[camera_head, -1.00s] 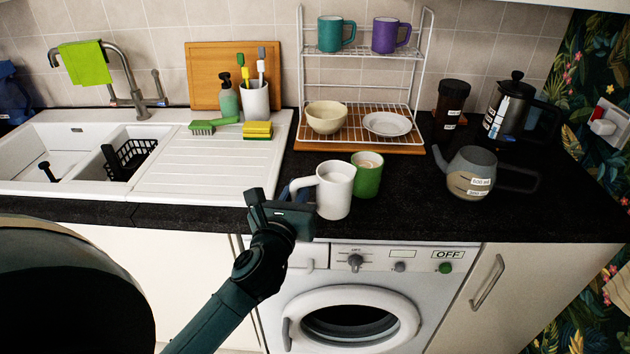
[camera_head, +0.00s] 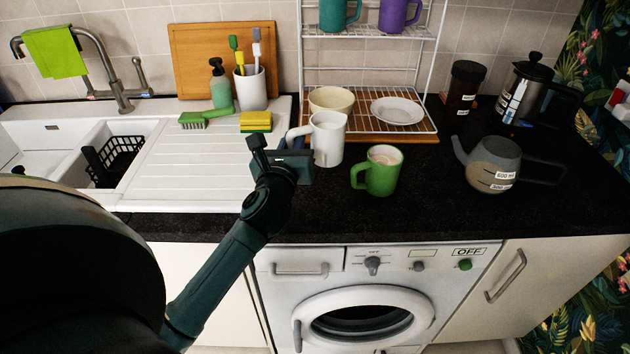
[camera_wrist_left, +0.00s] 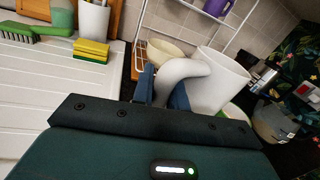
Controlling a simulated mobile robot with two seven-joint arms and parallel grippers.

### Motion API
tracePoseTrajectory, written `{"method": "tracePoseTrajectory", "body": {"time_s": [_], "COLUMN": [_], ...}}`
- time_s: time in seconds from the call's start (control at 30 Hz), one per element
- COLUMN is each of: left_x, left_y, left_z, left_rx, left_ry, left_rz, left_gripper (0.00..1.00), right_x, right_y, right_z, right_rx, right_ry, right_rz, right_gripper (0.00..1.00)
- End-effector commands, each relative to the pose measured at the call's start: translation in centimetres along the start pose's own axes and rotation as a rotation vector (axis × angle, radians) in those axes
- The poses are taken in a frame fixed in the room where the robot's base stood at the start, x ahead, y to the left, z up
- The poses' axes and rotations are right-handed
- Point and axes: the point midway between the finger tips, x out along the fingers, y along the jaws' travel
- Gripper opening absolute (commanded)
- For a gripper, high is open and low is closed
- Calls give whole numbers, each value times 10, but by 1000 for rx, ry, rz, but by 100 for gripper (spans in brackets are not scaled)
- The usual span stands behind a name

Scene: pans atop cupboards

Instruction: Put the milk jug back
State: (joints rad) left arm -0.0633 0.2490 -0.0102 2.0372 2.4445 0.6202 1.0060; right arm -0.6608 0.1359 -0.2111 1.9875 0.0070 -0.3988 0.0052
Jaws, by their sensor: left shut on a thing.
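The white milk jug (camera_head: 329,140) is upright near the front left of the wire rack, overlapping the bowl in the head view. I cannot tell whether its base touches the counter. My left gripper (camera_head: 298,148) is shut on the jug's handle, on the jug's left side. In the left wrist view the blue fingers (camera_wrist_left: 162,88) sit on either side of the white handle, and the jug (camera_wrist_left: 217,82) stands beyond them. The green mug (camera_head: 382,172), with pale liquid inside, stands apart to the front right of the jug. My right gripper is out of view.
The wire rack (camera_head: 416,134) holds a cream bowl (camera_head: 331,99) and a white plate (camera_head: 397,111) on its slatted base, with mugs above. The grey kettle (camera_head: 492,166) stands right. A sponge (camera_head: 256,121) lies left on the drainer. The counter (camera_head: 427,205) in front is clear.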

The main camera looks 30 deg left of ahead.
Motion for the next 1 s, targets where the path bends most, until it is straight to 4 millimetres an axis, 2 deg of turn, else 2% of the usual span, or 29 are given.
{"method": "tracePoseTrajectory", "body": {"time_s": [0.03, 0.2, 0.43, 0.6, 1.0], "left_x": [0, 0, 0, 0, 0], "left_y": [2, 6, 8, 12, 12], "left_z": [-14, -42, -59, -85, -91], "left_rx": [-4, -3, -2, -4, -3], "left_ry": [5, 2, 0, 2, 0], "left_rz": [2, 0, 0, 1, -1], "left_gripper": [0, 0, 0, 0, 0], "right_x": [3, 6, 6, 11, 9], "right_y": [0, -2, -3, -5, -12], "right_z": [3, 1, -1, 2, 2], "right_rx": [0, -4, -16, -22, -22], "right_ry": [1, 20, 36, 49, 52], "right_rz": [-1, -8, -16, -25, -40], "right_gripper": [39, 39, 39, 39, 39]}}
